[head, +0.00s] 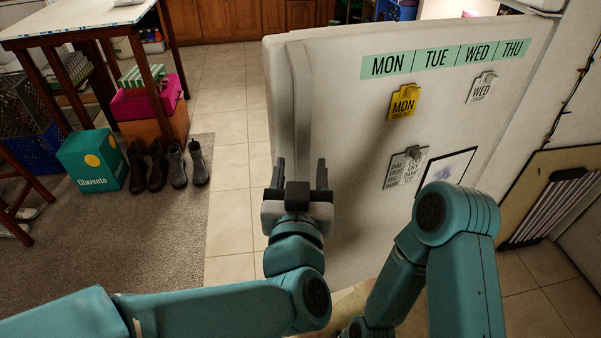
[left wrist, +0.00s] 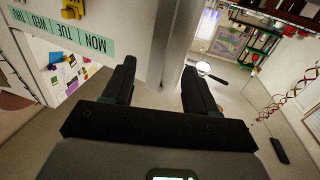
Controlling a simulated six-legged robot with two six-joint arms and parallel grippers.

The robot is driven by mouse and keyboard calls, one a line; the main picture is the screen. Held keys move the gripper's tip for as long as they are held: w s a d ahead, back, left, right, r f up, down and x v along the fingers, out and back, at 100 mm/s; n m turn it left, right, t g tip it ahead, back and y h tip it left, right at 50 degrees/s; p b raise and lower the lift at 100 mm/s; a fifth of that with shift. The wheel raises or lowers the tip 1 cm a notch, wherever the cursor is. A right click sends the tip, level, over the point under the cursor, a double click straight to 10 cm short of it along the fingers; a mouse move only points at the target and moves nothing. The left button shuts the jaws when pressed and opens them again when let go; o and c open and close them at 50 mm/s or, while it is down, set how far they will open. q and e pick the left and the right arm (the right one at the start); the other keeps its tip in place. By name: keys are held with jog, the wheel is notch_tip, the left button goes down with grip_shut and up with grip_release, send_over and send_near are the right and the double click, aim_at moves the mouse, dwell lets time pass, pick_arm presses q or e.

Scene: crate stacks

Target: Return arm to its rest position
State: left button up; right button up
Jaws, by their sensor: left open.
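My left gripper (head: 300,172) is in the middle of the head view with its two dark fingers apart and pointing away. It stands in front of the lower left part of a white upright panel (head: 350,130) and holds nothing. In the left wrist view the open fingers (left wrist: 160,85) have an empty gap between them, and the panel's edge stands beyond. I cannot tell whether the gripper touches the panel. My right arm (head: 447,215) shows at the lower right with its elbow raised. Its gripper is out of view.
The panel carries a green day strip (head: 445,58), a yellow MON clip (head: 404,102), a WED clip (head: 481,87) and a grey clip (head: 405,167). Boots (head: 158,165) and a teal box (head: 92,160) stand at left near a table (head: 75,22). Tiled floor (head: 230,150) between is clear.

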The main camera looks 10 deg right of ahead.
dwell(0.5)
pick_arm(q)
jog(key=w+a+f+n+g+y+p, duration=0.1)
jog(key=w+a+f+y+p, duration=0.15)
jog(key=a+f, duration=0.3)
jog(key=w+a+f+n+g+y+p, duration=0.1)
jog(key=w+a+f+g+y, duration=0.2)
jog(key=a, duration=0.4)
jog(key=w+a+f+y+p, duration=0.1)
jog(key=w+a+f+p, duration=0.15)
jog(key=a+f, duration=0.35)
jog(key=s+a+f+n+g+p, duration=0.1)
jog(key=s+a+f+g, duration=0.15)
jog(key=f, duration=0.35)
jog(key=s+a+f+g+p, duration=0.1)
jog(key=s+a+f, duration=0.1)
jog(key=a+f, duration=0.25)
jog(key=s+a+f+n+g+h+p, duration=0.1)
jog(key=s+f+g+h+p, duration=0.3)
jog(key=s+f, duration=0.6)
jog(key=s+d+g+b, duration=0.1)
jog(key=s+d+g, duration=0.1)
jog(key=s, duration=0.3)
jog(key=s+d+f+n+g+h+b, duration=0.1)
jog(key=s+d+g, duration=0.1)
jog(key=s, duration=0.4)
jog(key=shift+s+d+f+g, duration=0.15)
jog(key=shift+d+f+g, duration=0.2)
jog(key=shift+g, duration=0.4)
